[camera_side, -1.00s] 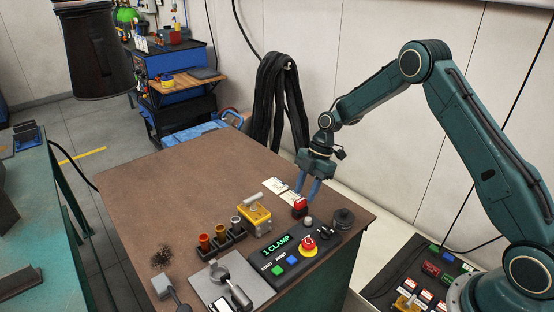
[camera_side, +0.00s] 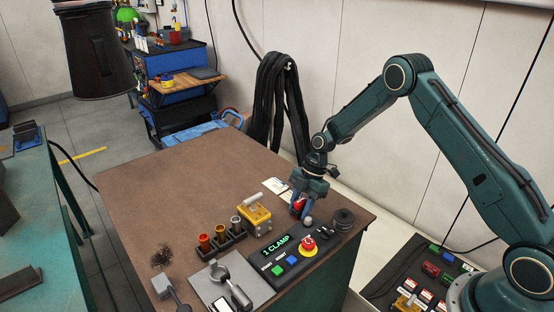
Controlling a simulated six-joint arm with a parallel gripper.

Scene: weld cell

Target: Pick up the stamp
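The stamp appears to be the small red block (camera_side: 298,204) on the brown table, behind the control box. The block seems to be still at table level.
A control box (camera_side: 272,269) with a red emergency button (camera_side: 308,245) lies just in front. A small grey knob (camera_side: 308,220) and a dark round part (camera_side: 344,217) are close by. A yellow fixture (camera_side: 256,217) and white cards (camera_side: 274,185) lie to the left.

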